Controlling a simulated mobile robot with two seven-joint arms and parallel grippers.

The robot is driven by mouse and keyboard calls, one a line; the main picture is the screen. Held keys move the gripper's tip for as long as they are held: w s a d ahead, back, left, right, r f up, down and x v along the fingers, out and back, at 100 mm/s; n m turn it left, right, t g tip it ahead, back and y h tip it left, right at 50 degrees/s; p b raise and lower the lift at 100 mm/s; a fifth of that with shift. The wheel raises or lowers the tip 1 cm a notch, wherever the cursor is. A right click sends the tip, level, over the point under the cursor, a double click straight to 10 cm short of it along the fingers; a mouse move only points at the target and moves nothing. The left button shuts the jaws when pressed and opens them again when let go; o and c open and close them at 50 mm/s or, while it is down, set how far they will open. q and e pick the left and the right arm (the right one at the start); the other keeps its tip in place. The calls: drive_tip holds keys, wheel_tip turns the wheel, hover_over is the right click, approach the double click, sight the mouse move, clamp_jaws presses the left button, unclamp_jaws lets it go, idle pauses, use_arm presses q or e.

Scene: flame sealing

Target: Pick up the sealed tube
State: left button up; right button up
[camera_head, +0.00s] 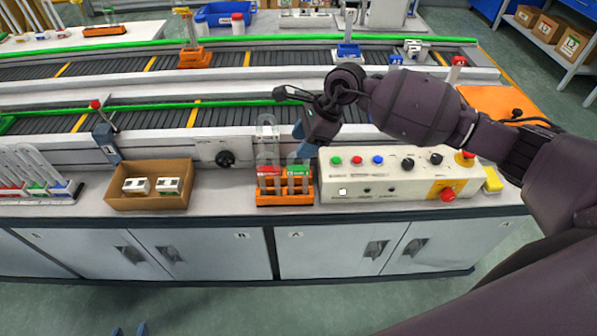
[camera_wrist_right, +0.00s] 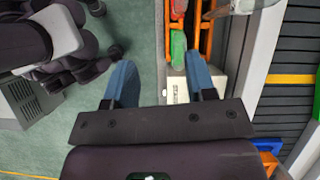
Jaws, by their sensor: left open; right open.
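An orange rack (camera_head: 285,199) on the counter holds clear glass tubes with red and green at their lower parts. One tube (camera_head: 267,135) stands clearly taller at the left of the rack; I cannot tell which tube is sealed. My right gripper (camera_head: 303,145) is open and empty just right of the tubes, above the rack's right side. In the right wrist view its blue fingers (camera_wrist_right: 161,84) are apart, with the rack (camera_wrist_right: 197,32) and a green part (camera_wrist_right: 178,48) ahead of the right finger. My left gripper (camera_head: 129,330) shows only its blue tips, apart, at the bottom edge.
A white control box (camera_head: 400,182) with buttons and knobs stands right of the rack. A cardboard box (camera_head: 148,199) with small white items and another tube rack (camera_head: 42,191) lie left. Conveyors (camera_head: 240,115) run behind. Counter between cardboard box and rack is clear.

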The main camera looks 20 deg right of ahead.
sight(291, 160)
drive_tip(key=shift+w+d+r+n+h, duration=0.15)
drive_tip(key=shift+w+d+h, duration=0.15)
drive_tip(key=shift+w+d, duration=0.1)
drive_tip(key=shift+w+d+r+n+h, duration=0.1)
drive_tip(key=shift+w+d+n+h, duration=0.05)
drive_tip(key=shift+w+d+h, duration=0.2)
drive_tip(key=x, duration=0.5)
drive_tip(key=shift+f, duration=0.15)
drive_tip(key=x, duration=0.2)
drive_tip(key=p+x, duration=0.1)
drive_tip(key=x, duration=0.1)
drive_tip(key=shift+w, duration=0.25)
drive_tip(key=shift+w+a+f, duration=0.1)
drive_tip(key=shift+a+f, duration=0.15)
drive_tip(key=shift+f, duration=0.15)
use_arm(q)
drive_tip(key=shift+w+r, duration=0.15)
drive_tip(key=shift+r, duration=0.7)
use_arm(e)
drive_tip(key=shift+c, duration=0.2)
drive_tip(key=c, duration=0.7)
use_arm(q)
drive_tip(key=shift+w, duration=0.15)
use_arm(e)
clamp_jaws()
